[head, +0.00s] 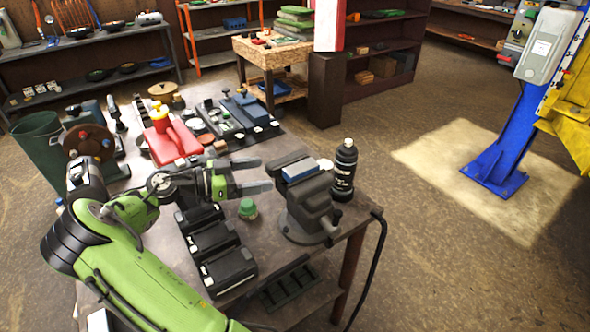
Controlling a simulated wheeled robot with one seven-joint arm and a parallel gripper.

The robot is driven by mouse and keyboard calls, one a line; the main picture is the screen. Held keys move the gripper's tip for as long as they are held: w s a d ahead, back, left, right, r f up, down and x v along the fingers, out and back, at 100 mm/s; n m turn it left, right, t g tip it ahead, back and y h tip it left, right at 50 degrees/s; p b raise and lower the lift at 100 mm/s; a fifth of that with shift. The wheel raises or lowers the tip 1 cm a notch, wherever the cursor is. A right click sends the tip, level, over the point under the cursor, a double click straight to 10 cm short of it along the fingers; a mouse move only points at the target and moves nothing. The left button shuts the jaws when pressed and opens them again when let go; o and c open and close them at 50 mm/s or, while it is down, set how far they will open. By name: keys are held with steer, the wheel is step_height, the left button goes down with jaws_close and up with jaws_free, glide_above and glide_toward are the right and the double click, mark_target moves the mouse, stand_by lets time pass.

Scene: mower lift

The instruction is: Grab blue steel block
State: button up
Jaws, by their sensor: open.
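A blue block (299,171) with a pale front edge sits at the top of the dark bench vise (309,208), between its jaws. The vise stands near the right corner of the workbench. My gripper (264,175) is open and empty, with its fingers pointing right toward the vise. The fingertips are just left of the block and appear apart from it. I cannot tell from this view whether the fingers are level with the block.
A black bottle (343,171) stands close to the vise's right. A small green-topped item (247,209) and several black boxes (217,245) lie below my gripper. A red container (172,142) and trays of parts fill the back of the bench. A cable hangs at the right edge.

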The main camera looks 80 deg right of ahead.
mark_target(298, 168)
steer(key=x, duration=1)
steer(key=shift+w+d+f+p, duration=0.15)
steer(key=shift+d+f+p, duration=0.05)
steer(key=shift+d+p, duration=0.1)
steer(key=shift+a, duration=0.1)
steer(key=shift+c, duration=1.3)
steer(key=c, duration=1.2)
